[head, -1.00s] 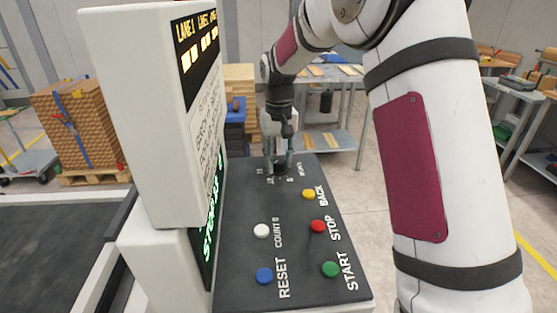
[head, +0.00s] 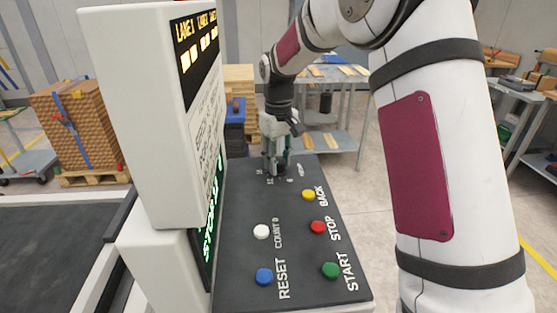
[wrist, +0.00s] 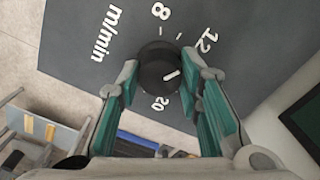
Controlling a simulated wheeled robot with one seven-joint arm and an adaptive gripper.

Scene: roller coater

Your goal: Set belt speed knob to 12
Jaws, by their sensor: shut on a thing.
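The belt speed knob (wrist: 158,66) is round and black with a white pointer line. In the wrist view it sits between the two green-padded fingers of my gripper (wrist: 168,78), which is shut on it. The pointer faces right and slightly up in that view, toward the right fingertip, on the dial's side between 12 (wrist: 207,40) and 20 (wrist: 160,103). The 8 mark (wrist: 160,12) is above the knob. Any mark behind the right finger is hidden. In the head view my gripper (head: 276,168) points down at the panel's far end and mostly hides the knob.
The dark panel (head: 240,205) carries yellow BACK (head: 308,195), red STOP (head: 318,227), green START (head: 331,270), white COUNT 0 (head: 262,231) and blue RESET (head: 264,276) buttons nearer me. A tall white display housing (head: 140,120) stands close on the left.

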